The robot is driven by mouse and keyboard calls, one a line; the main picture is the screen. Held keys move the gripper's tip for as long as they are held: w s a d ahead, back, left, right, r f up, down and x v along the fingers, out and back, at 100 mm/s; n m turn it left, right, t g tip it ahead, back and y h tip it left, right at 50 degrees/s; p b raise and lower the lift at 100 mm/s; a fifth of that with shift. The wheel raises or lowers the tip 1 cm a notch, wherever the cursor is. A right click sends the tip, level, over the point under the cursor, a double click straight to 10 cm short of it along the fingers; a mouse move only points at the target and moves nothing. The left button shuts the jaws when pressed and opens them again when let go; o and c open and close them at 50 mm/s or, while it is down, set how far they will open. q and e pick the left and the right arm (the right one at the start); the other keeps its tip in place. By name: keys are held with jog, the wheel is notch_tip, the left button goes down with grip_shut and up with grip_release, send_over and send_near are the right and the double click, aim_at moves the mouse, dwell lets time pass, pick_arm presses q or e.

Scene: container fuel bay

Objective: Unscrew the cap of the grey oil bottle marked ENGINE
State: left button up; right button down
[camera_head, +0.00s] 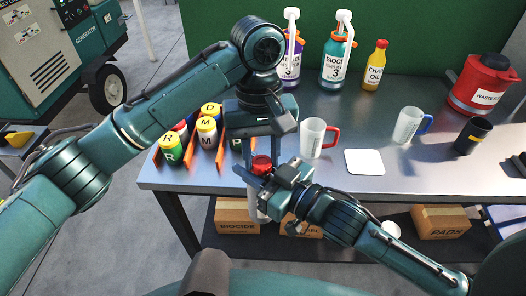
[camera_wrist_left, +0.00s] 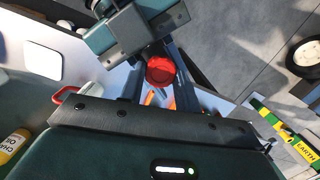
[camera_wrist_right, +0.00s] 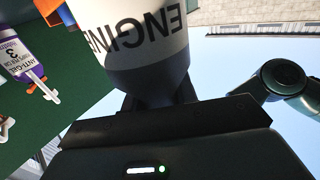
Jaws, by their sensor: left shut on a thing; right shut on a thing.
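The ENGINE oil bottle (camera_head: 255,208) is held upright in the air at the table's front edge, partly hidden by my right gripper. Its white label with black ENGINE lettering and its grey body (camera_wrist_right: 148,82) fill the top of the right wrist view, upside down. My right gripper (camera_head: 268,186) is shut on the bottle, below the cap. The red cap (camera_head: 262,162) is on top of the bottle. My left gripper (camera_head: 258,168) reaches down from above and is shut on the cap. In the left wrist view the round red cap (camera_wrist_left: 160,71) sits between the left fingers.
An orange rack of several marked jars (camera_head: 207,133) stands just behind left. A red-handled mug (camera_head: 313,138), a white mat (camera_head: 364,162), a blue-handled mug (camera_head: 408,125) and a dark cup (camera_head: 473,135) are to the right. Pump bottles (camera_head: 335,62) and a red waste can (camera_head: 482,85) stand behind.

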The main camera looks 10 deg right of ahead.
pick_arm(q)
jog(key=n, duration=0.7)
jog(key=shift+a+h, duration=0.1)
jog(key=shift+h, duration=0.3)
jog(key=n, duration=0.3)
jog(key=n+t, duration=0.1)
jog(key=n, duration=0.3)
jog(key=shift+s+r+h, duration=0.1)
jog(key=shift+h, duration=0.2)
jog(key=shift+a+r, duration=0.1)
jog(key=shift+r, duration=0.05)
jog(key=shift+r, duration=0.9)
jog(key=shift+r, duration=2)
